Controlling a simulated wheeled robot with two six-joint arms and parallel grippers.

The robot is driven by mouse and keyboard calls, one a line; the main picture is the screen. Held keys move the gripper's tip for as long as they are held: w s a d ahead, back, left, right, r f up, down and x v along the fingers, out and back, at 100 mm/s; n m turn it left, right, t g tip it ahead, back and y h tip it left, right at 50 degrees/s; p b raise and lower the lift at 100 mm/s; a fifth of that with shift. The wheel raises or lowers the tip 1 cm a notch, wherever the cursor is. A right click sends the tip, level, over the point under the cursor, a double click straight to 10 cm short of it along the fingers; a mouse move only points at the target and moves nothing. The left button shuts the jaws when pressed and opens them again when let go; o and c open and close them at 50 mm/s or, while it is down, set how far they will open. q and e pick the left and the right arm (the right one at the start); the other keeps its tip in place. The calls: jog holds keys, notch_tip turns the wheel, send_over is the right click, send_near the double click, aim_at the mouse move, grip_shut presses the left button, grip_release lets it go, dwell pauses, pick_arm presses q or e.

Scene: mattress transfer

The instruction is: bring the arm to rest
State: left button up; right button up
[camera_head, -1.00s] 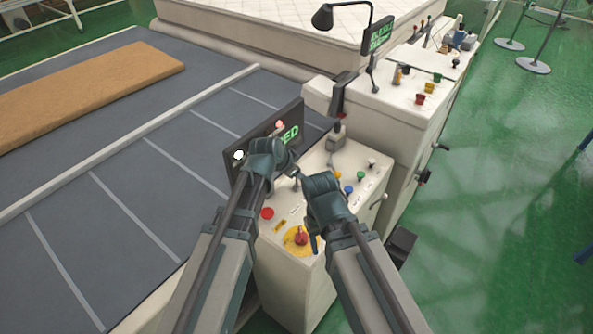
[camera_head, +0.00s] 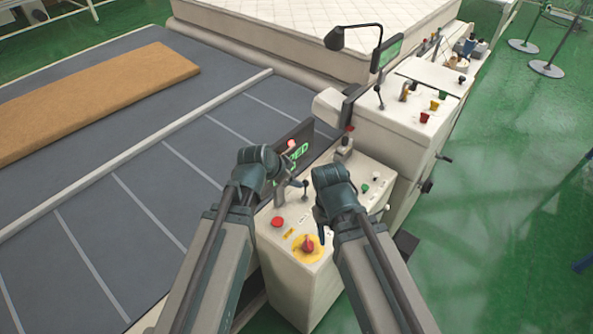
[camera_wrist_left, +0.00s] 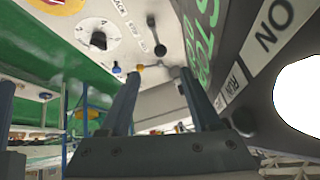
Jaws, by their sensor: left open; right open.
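My left gripper (camera_head: 290,183) is above the cream control console (camera_head: 318,273), beside the black display with green letters (camera_head: 300,150). Its wrist covers part of the display. In the left wrist view the two fingers of my left gripper (camera_wrist_left: 158,74) stand apart with nothing between them. That view also shows the display (camera_wrist_left: 215,60) close on the right, with a black-knobbed lever beyond the fingers. My right gripper (camera_head: 318,212) hangs over the console's right part, lower in the picture and close to the left one. It is open; its fingertips are partly hidden by its wrist.
The console carries a red button (camera_head: 277,222), a red knob on a yellow disc (camera_head: 308,245) and small levers. A taller cream cabinet (camera_head: 390,135) with a lamp stands behind. A brown mattress slab (camera_head: 95,98) lies on the grey bed at left.

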pick_arm(q)
jog(key=shift+s+r, duration=0.2)
pick_arm(e)
jog(key=shift+r, duration=0.2)
notch_tip(320, 180, down, 8)
jog(key=b, duration=0.8)
jog(key=shift+f, duration=0.1)
pick_arm(q)
jog(key=s+f+n+g+y, duration=0.5)
jog(key=s+f, duration=0.7)
jog(key=s, duration=0.3)
jog(key=shift+s+a+n+g, duration=0.15)
jog(key=shift+s+n+g, duration=0.2)
jog(key=shift+n+g, duration=0.4)
jog(key=shift+f, duration=0.1)
